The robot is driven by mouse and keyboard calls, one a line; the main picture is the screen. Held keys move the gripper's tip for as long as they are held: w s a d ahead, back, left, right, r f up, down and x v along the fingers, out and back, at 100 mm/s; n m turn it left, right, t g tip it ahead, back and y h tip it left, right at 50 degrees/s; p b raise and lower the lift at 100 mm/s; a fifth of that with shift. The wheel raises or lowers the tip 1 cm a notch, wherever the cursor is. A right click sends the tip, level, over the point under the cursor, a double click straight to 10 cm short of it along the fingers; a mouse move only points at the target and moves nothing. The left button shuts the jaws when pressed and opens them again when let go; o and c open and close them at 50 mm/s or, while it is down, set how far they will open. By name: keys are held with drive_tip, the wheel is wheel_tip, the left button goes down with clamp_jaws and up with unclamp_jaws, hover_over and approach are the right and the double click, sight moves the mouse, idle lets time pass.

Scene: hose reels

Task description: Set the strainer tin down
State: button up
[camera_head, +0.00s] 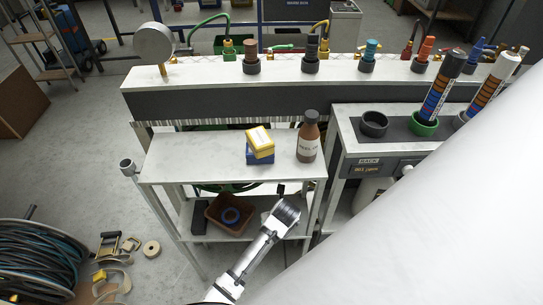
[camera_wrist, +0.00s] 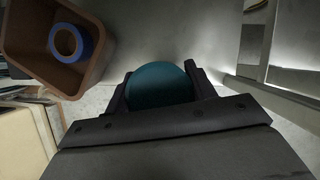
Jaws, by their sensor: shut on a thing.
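In the wrist view my gripper (camera_wrist: 157,80) is shut on a round teal thing, which I take to be the strainer tin (camera_wrist: 161,87). Its smooth rounded top shows between the two dark fingers, and the gripper body hides its lower part. A pale grey surface lies beyond it in that view; I cannot tell whether the tin touches anything. In the head view a silver part of my arm reaches toward the lower shelf (camera_head: 262,206) of the bench, right of the brown bin. The tin cannot be made out there.
The brown bin (camera_head: 214,219) with a blue ring (camera_head: 231,215) stands on the lower shelf, and also shows upper left in the wrist view (camera_wrist: 85,80). Yellow and blue boxes (camera_head: 260,141) and a brown bottle (camera_head: 308,140) stand on the upper shelf (camera_head: 190,160). A hose reel (camera_head: 35,260) lies lower left.

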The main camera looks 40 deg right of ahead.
drive_tip(key=w, duration=0.1)
drive_tip(key=w+d, duration=0.1)
drive_tip(key=w, duration=0.1)
drive_tip(key=w+d+p, duration=0.1)
drive_tip(key=w, duration=0.1)
drive_tip(key=shift+w+d+f, duration=0.1)
drive_tip(key=shift+w+d, duration=0.05)
drive_tip(key=shift+f+p, duration=0.35)
drive_tip(key=shift+f, duration=1.3)
drive_tip(key=o, duration=1.1)
drive_tip(key=shift+f, duration=0.1)
drive_tip(key=shift+c, duration=0.2)
drive_tip(key=b+v, duration=0.1)
drive_tip(key=v, duration=1.1)
